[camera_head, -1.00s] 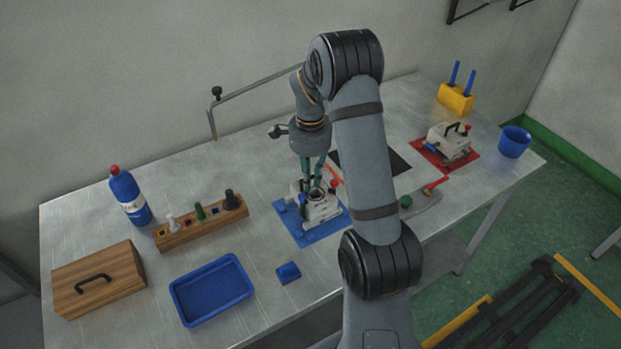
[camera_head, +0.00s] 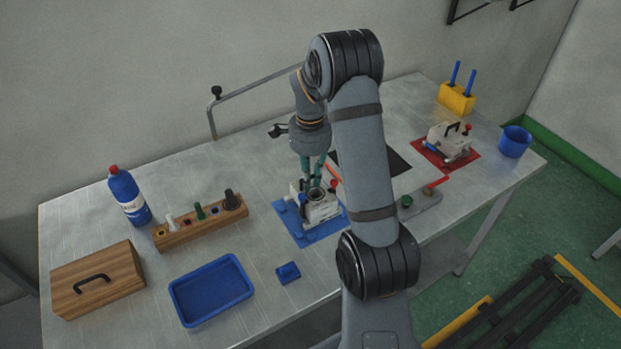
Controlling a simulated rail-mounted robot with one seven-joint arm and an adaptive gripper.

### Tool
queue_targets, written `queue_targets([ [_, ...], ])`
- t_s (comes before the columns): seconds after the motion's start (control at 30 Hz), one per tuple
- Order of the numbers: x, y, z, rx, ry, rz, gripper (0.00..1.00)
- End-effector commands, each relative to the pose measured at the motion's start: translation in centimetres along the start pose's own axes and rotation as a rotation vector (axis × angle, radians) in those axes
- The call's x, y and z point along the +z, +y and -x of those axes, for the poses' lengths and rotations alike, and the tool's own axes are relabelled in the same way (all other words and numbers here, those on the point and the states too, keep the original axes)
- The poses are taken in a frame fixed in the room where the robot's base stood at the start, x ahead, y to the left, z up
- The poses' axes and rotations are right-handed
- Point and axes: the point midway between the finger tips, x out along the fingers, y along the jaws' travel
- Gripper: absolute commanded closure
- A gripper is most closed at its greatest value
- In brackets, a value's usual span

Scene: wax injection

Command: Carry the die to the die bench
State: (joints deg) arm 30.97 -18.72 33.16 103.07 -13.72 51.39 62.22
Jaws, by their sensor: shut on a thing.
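A pale block-shaped die (camera_head: 320,211) with a round opening on top sits over the blue mat (camera_head: 309,238) in the middle of the table. My gripper (camera_head: 310,187) points down at its top with its teal fingers close together, shut on it. The exact contact is too small to make out, and I cannot tell whether the die is clear of the mat. A second pale block (camera_head: 449,141) with a black handle stands on the red mat (camera_head: 429,153) at the right. Which surface is the die bench is not marked.
A blue tray (camera_head: 212,290), a small blue block (camera_head: 288,273), a wooden rack (camera_head: 202,223), a bottle (camera_head: 129,196) and a wooden box (camera_head: 98,280) stand left. A blue cup (camera_head: 514,141) and yellow holder (camera_head: 457,97) stand right. My arm hides part of the table's middle.

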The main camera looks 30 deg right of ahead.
Motion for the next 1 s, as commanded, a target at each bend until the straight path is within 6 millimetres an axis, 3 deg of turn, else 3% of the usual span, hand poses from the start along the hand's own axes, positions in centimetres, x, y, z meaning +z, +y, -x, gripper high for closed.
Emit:
queue_targets([
  [1.0,0.0,-0.1,-0.9,-0.004,0.001,0.0,1.0],
])
